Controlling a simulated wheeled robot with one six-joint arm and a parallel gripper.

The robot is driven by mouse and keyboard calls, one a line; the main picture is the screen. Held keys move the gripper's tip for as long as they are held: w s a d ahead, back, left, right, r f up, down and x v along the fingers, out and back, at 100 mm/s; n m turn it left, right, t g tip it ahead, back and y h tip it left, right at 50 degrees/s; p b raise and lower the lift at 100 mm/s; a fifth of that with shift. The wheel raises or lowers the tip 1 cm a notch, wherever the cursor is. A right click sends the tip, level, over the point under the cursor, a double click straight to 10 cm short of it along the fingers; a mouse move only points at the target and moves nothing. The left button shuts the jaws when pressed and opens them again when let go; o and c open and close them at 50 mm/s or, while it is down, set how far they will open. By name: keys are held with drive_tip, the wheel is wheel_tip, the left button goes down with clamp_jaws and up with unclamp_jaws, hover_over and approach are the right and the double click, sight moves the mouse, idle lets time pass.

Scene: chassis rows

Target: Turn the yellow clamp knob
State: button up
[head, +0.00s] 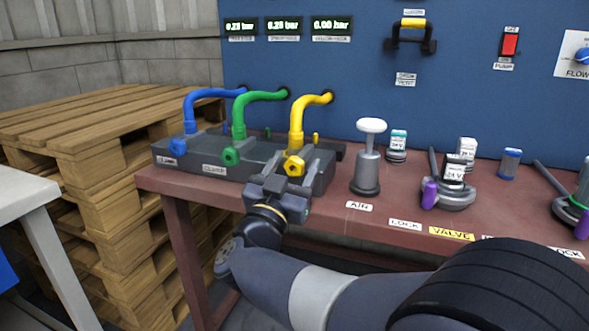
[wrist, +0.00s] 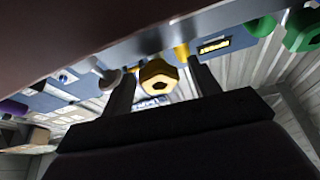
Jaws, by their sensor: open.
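The yellow clamp knob (head: 294,166) is a faceted knob on the front of the grey clamp block (head: 205,172), below the yellow hose (head: 299,125). My gripper (head: 282,187) is just in front of and below it in the head view. In the wrist view the yellow knob (wrist: 159,75) appears between the two fingers of my gripper (wrist: 162,85), with gaps showing on both sides. The jaws are open and I see no grip on the knob. How deep the fingers reach along the knob is hard to tell.
A green knob (head: 230,156) and a blue knob (head: 177,147) sit left on the same block. A white-topped pump (head: 369,155) stands close on the right. The red table's front edge (head: 400,225) runs below. Stacked pallets (head: 75,150) stand left.

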drive_tip(key=shift+w+d+r, duration=0.1)
drive_tip(key=shift+w+d, duration=0.05)
drive_tip(key=shift+w, duration=0.05)
drive_tip(key=c, duration=1)
drive_tip(key=shift+m+g+h+b, duration=0.5)
drive_tip(key=shift+m+h, duration=0.5)
drive_tip(key=shift+m, duration=1.2)
drive_tip(key=o, duration=1)
drive_tip(key=p+v, duration=0.2)
drive_tip(key=v, duration=0.9)
drive_tip(key=shift+p, duration=0.35)
